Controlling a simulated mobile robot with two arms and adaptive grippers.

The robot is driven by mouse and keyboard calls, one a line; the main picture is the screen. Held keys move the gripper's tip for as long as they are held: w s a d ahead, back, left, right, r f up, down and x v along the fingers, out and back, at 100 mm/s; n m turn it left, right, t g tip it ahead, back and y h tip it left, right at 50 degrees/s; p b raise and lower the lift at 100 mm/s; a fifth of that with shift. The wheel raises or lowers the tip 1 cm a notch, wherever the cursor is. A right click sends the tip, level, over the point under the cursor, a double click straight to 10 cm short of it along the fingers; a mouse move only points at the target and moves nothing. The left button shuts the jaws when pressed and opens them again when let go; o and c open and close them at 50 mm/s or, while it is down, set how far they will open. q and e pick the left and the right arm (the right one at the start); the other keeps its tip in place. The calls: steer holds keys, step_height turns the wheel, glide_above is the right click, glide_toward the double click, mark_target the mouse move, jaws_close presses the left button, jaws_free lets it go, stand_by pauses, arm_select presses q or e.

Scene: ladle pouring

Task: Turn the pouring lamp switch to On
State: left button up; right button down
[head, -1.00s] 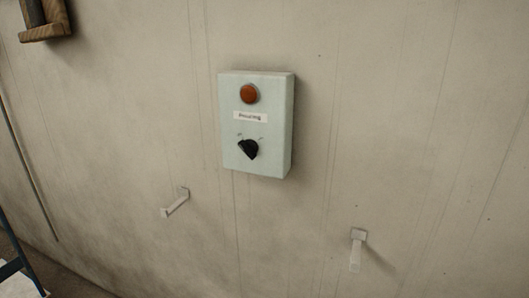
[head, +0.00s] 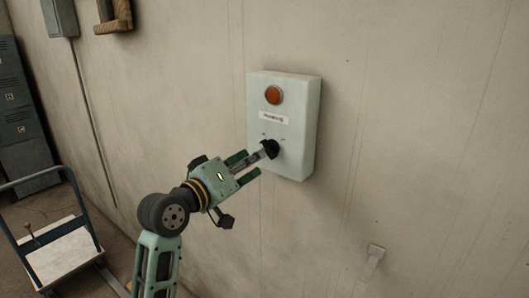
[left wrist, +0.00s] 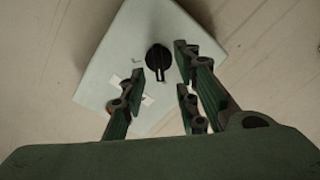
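The pale green switch box (head: 298,150) is on the wall. It carries a dull orange-red lamp (head: 273,95), a white label that appears to read "Pouring" (head: 274,118) and a black rotary knob (head: 270,148). My left gripper (head: 253,161) is open, with its fingers pointing at the knob from the lower left. In the left wrist view the knob (left wrist: 158,57) shows in the gap between the open green fingers (left wrist: 160,82); I cannot tell whether they touch it. The small marks by the knob are too blurred to read. My right gripper is out of view.
The wall right of the box is clear.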

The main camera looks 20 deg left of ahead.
mark_target(267, 153)
arm_select(q)
steer(key=x, duration=0.2)
steer(key=p+x, duration=0.1)
steer(key=x, duration=0.1)
steer(key=shift+w+d, duration=0.15)
steer(key=shift+d, duration=0.15)
steer(key=shift+w, duration=0.15)
jaws_close()
